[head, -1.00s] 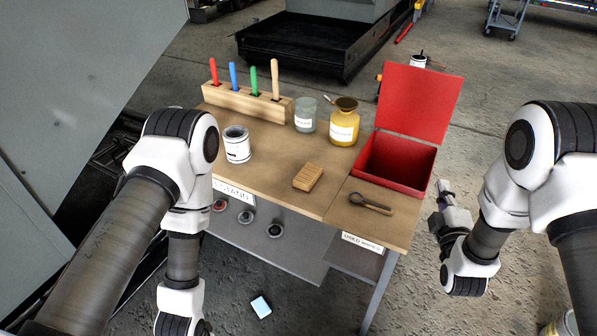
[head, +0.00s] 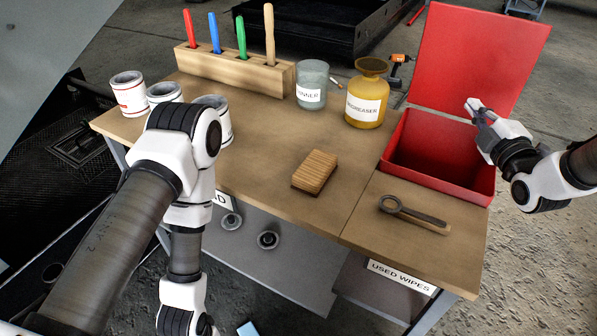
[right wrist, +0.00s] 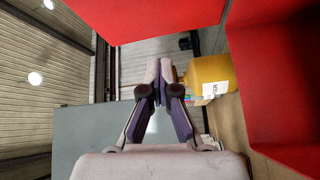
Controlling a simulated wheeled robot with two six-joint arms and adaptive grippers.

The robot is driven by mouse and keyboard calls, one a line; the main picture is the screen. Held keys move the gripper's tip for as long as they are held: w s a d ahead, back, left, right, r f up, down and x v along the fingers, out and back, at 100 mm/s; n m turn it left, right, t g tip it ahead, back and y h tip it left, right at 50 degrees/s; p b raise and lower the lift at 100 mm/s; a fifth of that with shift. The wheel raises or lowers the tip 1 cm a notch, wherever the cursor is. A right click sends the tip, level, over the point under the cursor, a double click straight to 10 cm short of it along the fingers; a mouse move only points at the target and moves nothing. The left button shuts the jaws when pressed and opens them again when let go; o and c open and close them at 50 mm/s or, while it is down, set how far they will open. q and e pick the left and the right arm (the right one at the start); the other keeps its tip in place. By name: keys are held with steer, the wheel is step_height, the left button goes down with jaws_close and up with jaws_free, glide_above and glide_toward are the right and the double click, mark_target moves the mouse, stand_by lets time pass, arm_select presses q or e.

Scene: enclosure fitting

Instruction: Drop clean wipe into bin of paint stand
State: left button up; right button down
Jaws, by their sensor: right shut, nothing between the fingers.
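The paint stand is a brown-topped table (head: 270,150). A "USED WIPES" label (head: 401,277) is on its front right edge, above a dark grey space. A red box (head: 440,183) with its lid (head: 480,55) open stands at the right end. A small light-blue piece (head: 247,328), perhaps the wipe, lies low at the bottom edge, partly cut off. My right gripper (head: 474,105) is shut and empty, above the red box's right side in front of the lid. It also shows shut in the right wrist view (right wrist: 160,68). My left gripper is out of view.
A bottle opener-like tool (head: 413,214) and a brush block (head: 315,171) lie on the top. A yellow degreaser jar (head: 367,100), a thinner jar (head: 312,85), paint cans (head: 128,94) and a wooden holder (head: 235,71) with coloured handles stand behind and left.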

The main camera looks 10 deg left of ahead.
steer(key=shift+s+f, duration=0.1)
steer(key=shift+f, duration=0.5)
steer(key=c, duration=1.4)
jaws_free()
steer(key=v, duration=1.2)
steer(key=shift+f, duration=0.1)
